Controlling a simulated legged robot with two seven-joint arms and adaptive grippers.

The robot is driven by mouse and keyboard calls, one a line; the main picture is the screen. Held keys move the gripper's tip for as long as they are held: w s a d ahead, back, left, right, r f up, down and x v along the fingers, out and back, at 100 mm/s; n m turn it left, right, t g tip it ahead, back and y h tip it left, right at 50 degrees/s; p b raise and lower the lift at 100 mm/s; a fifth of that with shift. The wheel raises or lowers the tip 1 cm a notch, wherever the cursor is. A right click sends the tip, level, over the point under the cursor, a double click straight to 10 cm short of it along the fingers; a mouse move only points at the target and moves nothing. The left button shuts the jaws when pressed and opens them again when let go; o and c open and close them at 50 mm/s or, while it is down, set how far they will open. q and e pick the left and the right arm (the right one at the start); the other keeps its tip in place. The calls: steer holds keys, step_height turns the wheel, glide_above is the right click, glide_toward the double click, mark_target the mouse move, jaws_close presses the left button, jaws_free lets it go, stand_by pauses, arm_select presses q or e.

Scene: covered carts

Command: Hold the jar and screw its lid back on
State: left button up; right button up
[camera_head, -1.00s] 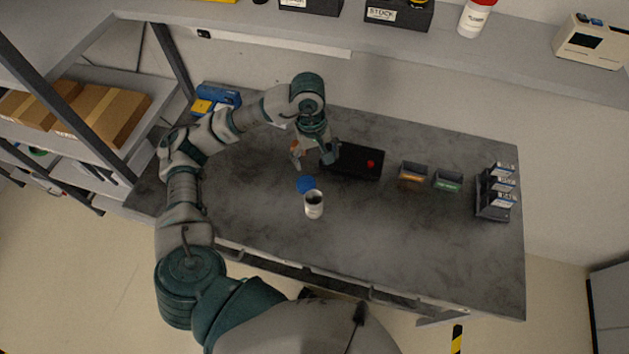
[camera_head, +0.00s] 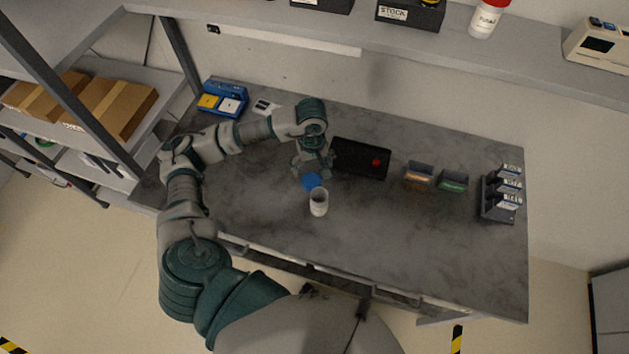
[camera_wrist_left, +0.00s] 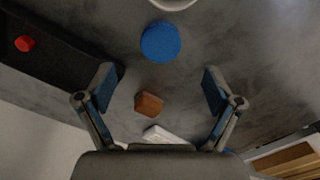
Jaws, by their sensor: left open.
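The white open jar (camera_head: 318,207) stands upright on the grey workbench, its mouth up. Its rim also shows at the top edge of the left wrist view (camera_wrist_left: 173,3). The round blue lid (camera_head: 311,182) lies off the jar, close beside it on its far side. In the left wrist view the lid (camera_wrist_left: 160,42) lies ahead of the fingertips, centred between their lines. My left gripper (camera_wrist_left: 159,88) is open and empty, its fingers wide apart. In the head view the gripper (camera_head: 312,173) hangs just above and behind the lid, partly covering it. My right gripper is not in view.
A black tray (camera_head: 350,166) with a red piece (camera_head: 376,162) lies right of the gripper. A brown block (camera_wrist_left: 148,104) lies below the open fingers. Small bins (camera_head: 418,176) and a rack (camera_head: 500,195) stand at right. The bench in front and right of the jar is clear.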

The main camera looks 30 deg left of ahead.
mark_target(310, 179)
arm_select(q)
steer(key=f, duration=0.1)
steer(key=a+f, duration=0.1)
steer(key=shift+a+f, duration=0.25)
steer(key=shift+f, duration=0.15)
steer(key=shift+a+f, duration=0.25)
steer(key=shift+f, duration=0.15)
steer(key=shift+d+r, duration=0.15)
steer(key=shift+d, duration=0.65)
steer(key=shift+d+f, duration=0.2)
steer(key=f, duration=0.3)
steer(key=a+f+p, duration=0.1)
steer(key=shift+w+f, duration=0.25)
steer(key=shift+f, duration=0.05)
steer(key=shift+a+f, duration=0.15)
steer(key=shift+a, duration=0.15)
steer(key=shift+d, duration=0.5)
steer(key=c, duration=0.6)
steer(key=shift+d, duration=0.15)
steer(key=shift+c, duration=1.1)
steer(key=shift+a+r, duration=0.35)
steer(key=shift+r, duration=0.15)
step_height(310, 179, up, 9)
steer(key=shift+d+b, duration=0.15)
steer(key=shift+b, duration=0.2)
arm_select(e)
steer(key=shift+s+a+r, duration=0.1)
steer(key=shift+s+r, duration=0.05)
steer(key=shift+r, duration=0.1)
